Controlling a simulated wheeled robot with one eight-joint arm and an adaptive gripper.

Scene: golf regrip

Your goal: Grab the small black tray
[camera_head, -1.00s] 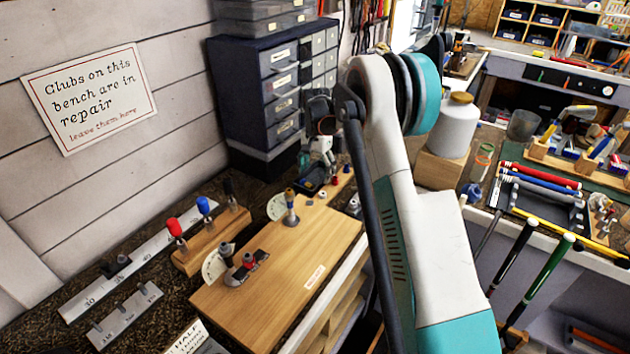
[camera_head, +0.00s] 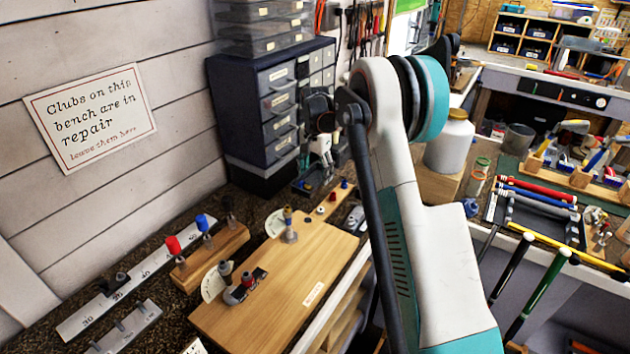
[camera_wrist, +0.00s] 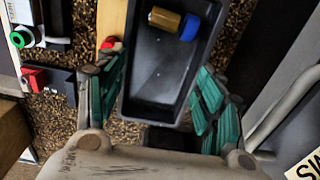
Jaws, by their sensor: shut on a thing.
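The small black tray (camera_wrist: 158,88) is an open, deep box with sloped walls, in the upper middle of the wrist view. A brass-coloured piece and a blue cap lie in its far end. My gripper (camera_wrist: 163,78) is shut on the tray, with a teal ribbed finger against each long side. In the head view, my gripper (camera_head: 321,152) is beside the drawer cabinet, with the tray (camera_head: 303,186) below it, small and partly hidden. I cannot tell whether the tray touches the bench.
A dark drawer cabinet (camera_head: 272,105) stands close behind my gripper. A wooden board (camera_head: 275,290) with fittings and a wooden block (camera_head: 212,250) with red and blue tools are nearer. A white jar (camera_head: 450,143) stands right of my arm.

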